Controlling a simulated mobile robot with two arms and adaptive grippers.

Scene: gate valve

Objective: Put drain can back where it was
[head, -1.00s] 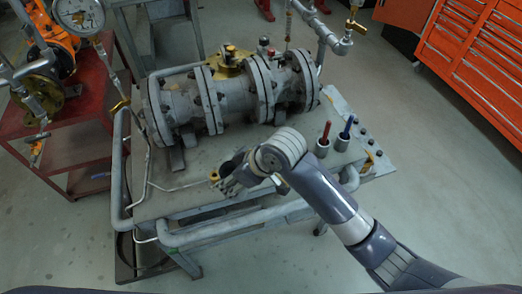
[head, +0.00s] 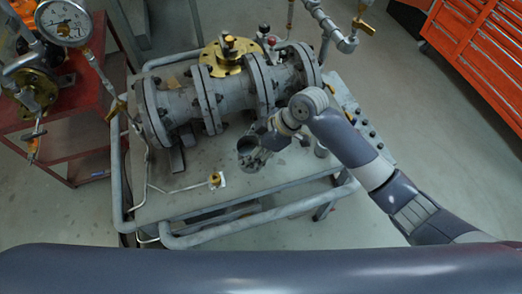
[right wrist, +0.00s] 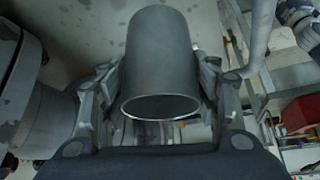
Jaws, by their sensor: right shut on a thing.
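The drain can (head: 247,146), a grey open-topped cylinder, is over the bench top in front of the flanged valve body (head: 225,97). My right gripper (head: 262,148) is shut on it. In the right wrist view, the drain can (right wrist: 160,55) sits between the two fingers of the right gripper (right wrist: 162,85), its round rim towards the camera. I cannot tell whether its base touches the bench. My left gripper is not in view.
The bench top (head: 165,205) is clear at the front left, apart from a small brass fitting (head: 215,179) and a thin pipe. A grey rail (head: 255,222) runs along the front. A pressure gauge (head: 64,22) stands upper left. Orange drawers (head: 482,60) are at right.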

